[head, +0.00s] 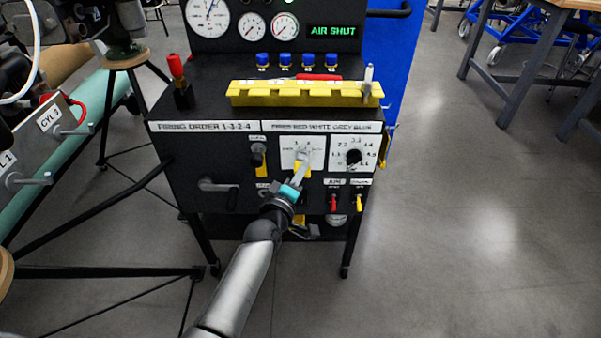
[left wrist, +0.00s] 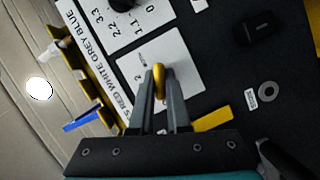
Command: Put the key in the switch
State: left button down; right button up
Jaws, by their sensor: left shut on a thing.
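My left gripper (head: 304,156) reaches up to the front panel of the black control stand. Its fingertips are at a white switch plate (head: 288,153). In the left wrist view the gripper (left wrist: 160,80) is shut on a small gold-yellow piece, which looks like the key (left wrist: 159,70). The same switch plate (left wrist: 182,62) lies behind the fingers. The fingers hide the middle of the plate, so I cannot tell whether the key is in the switch or just in front of it. My right gripper is in neither view.
A round black dial (head: 353,157) sits right of the plate. Red and yellow toggles (head: 333,203) are below it, and a black handle (head: 219,185) is at the left. A yellow tray (head: 300,99) lies on top. Clear floor (head: 480,200) is at the right.

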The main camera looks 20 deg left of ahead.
pick_arm(q)
jog(key=shift+w+a+r, duration=0.2)
jog(key=shift+w, duration=0.05)
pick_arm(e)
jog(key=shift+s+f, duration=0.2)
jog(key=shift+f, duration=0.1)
pick_arm(q)
jog(key=c, duration=1.1)
grip_release()
jog(key=shift+w+f, duration=0.1)
jog(key=o, duration=0.4)
jog(key=shift+d+f, duration=0.1)
jog(key=shift+o, duration=0.2)
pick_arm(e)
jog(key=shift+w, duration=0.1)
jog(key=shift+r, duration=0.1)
pick_arm(q)
jog(key=shift+s, duration=0.25)
jog(key=s+p, duration=0.4)
jog(key=s, duration=0.2)
jog(key=shift+s+r, duration=0.35)
jog(key=shift+r, duration=0.1)
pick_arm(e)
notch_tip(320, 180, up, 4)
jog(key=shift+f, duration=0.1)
